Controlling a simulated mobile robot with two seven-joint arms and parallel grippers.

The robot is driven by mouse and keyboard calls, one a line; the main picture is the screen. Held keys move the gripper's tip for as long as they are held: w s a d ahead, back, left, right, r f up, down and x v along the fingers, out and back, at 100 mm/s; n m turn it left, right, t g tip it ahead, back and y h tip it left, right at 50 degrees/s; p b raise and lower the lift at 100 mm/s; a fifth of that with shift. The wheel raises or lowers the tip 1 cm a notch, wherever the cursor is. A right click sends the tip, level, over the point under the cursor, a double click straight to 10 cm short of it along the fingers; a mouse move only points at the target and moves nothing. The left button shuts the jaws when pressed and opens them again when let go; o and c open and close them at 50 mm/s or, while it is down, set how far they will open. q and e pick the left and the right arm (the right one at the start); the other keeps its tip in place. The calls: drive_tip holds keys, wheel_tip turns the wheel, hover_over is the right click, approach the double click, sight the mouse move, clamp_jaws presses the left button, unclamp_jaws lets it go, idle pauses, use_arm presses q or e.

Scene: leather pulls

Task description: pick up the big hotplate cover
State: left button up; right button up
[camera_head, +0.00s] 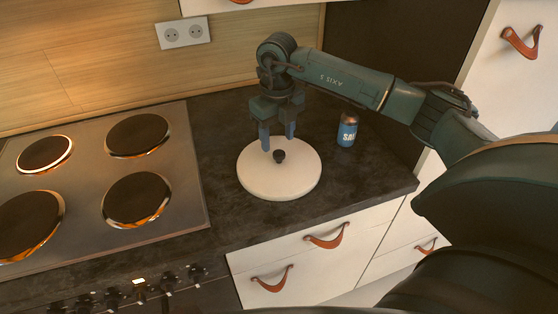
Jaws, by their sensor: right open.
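The big hotplate cover (279,181) is a round, pale cream disc with a small dark knob (279,156) near its middle. It lies flat on the dark countertop, right of the stove. My right gripper (278,144) points down over the cover, with its two blue fingers apart. The fingertips are close to the knob, on its far side in the picture; whether they touch the cover I cannot tell. My left gripper is not in view.
A blue salt shaker (347,131) stands on the countertop (217,165) right of the cover, below my right forearm. A stove (84,184) with several dark hotplates is at left. Drawers with leather pulls (328,238) are below the counter's front edge.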

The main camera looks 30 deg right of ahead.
sight(279, 153)
drive_tip(key=f+p, duration=0.1)
drive_tip(key=f, duration=0.4)
drive_tip(key=shift+d, duration=0.2)
drive_tip(key=shift+c, duration=0.4)
drive_tip(key=c, duration=1)
